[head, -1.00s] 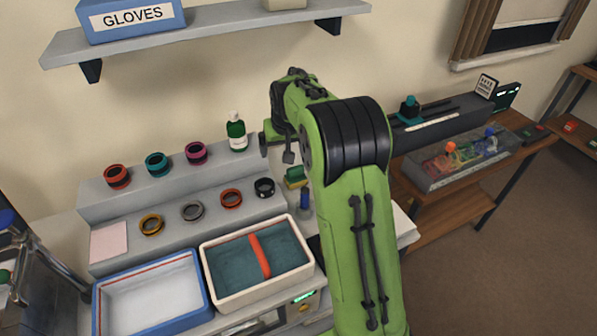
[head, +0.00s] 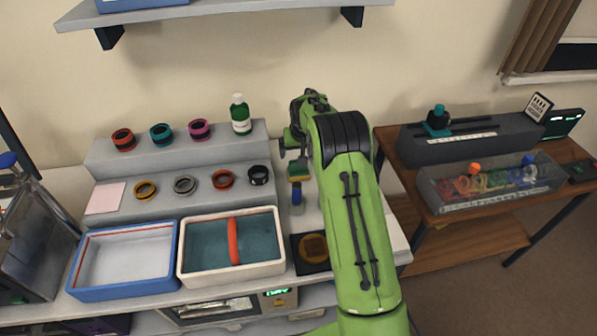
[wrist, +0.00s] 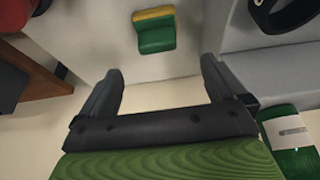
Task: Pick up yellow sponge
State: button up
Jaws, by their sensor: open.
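The yellow sponge (head: 299,178), a small block with a yellow layer and a green layer, lies on the pale bench right of the stepped rack in the head view. My arm partly crowds it there. In the wrist view the sponge (wrist: 154,31) shows whole at the top, beyond my fingertips and roughly between their lines. My gripper (wrist: 163,76) is open, its two dark fingers spread with nothing between them. The fingers are apart from the sponge.
A stepped rack (head: 110,167) holds several coloured rings and a green bottle (head: 240,115). A small blue bottle (head: 297,195) stands just in front of the sponge. A blue tray (head: 73,281) and a cream tray (head: 232,276) sit at the front. A shelf (head: 250,14) hangs above.

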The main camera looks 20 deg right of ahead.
jog(key=x, duration=1)
jog(key=shift+w+d+f, duration=0.1)
jog(key=shift+d+f, duration=0.05)
jog(key=shift+f, duration=0.1)
jog(key=shift+r, duration=0.1)
jog(key=shift+c, duration=0.3)
jog(key=c, duration=1)
notch_tip(320, 180, up, 10)
